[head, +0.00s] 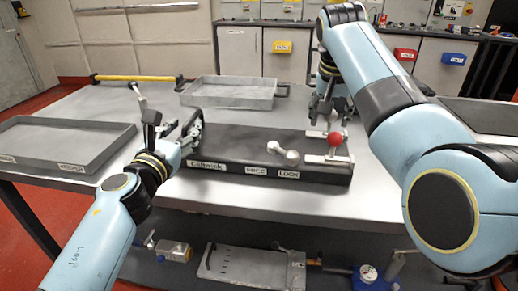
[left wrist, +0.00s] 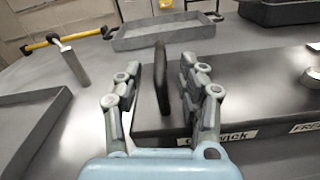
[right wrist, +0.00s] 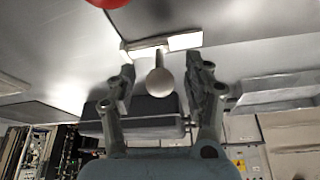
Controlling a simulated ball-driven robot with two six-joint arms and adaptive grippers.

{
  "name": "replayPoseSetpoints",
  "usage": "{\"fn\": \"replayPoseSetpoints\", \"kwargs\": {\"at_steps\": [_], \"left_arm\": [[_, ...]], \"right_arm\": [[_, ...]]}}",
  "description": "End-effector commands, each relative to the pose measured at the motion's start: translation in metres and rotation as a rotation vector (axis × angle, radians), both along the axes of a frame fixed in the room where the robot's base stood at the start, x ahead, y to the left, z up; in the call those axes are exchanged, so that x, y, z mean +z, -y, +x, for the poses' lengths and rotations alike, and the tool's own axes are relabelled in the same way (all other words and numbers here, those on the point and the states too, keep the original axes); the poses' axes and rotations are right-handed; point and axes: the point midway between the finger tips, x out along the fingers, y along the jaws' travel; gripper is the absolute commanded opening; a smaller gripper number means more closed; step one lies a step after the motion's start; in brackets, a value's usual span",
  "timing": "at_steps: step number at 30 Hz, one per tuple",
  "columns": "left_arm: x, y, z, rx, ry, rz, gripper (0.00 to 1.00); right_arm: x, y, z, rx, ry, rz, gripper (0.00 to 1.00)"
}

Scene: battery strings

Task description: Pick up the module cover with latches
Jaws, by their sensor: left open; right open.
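The module cover (head: 250,150) is a long dark slab on the grey table, with labels on its front side, among them "FREE" and "LOCK". A lever with a pale ball (head: 292,155) lies on its top, and a red ball (head: 335,139) stands at its right end by a pale plate. My left gripper (head: 190,133) is open at the cover's left end; in the left wrist view a dark upright bar (left wrist: 162,80) stands between its fingers. My right gripper (head: 325,103) is open above the right end. In the right wrist view a pale ball (right wrist: 158,81) shows between its fingers; contact is unclear.
A grey tray (head: 60,143) is on the left of the table and another (head: 230,92) behind the cover. A yellow bar (head: 137,78) lies at the back left. A lower shelf holds a metal plate (head: 253,270) and a blue device (head: 366,279).

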Motion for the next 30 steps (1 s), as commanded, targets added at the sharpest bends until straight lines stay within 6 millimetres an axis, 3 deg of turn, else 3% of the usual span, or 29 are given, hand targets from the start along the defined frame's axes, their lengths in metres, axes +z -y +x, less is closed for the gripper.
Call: {"fn": "replayPoseSetpoints", "kwargs": {"at_steps": [7,19,28,30], "left_arm": [[0.0,0.006,0.029,0.0,0.0,0.0,0.4],[0.0,0.008,0.034,0.001,-0.001,0.0,0.4],[0.0,0.008,0.034,0.0,-0.001,0.0,0.01],[0.0,0.008,0.034,0.0,0.0,0.0,0.0]], "right_arm": [[-0.027,0.005,0.01,0.0,-0.001,0.0,0.51],[-0.032,0.006,0.012,0.0,0.0,0.0,0.51],[-0.032,0.006,0.012,0.0,0.0,0.0,0.12],[-0.032,0.006,0.012,0.0,0.0,0.0,0.03]]}}
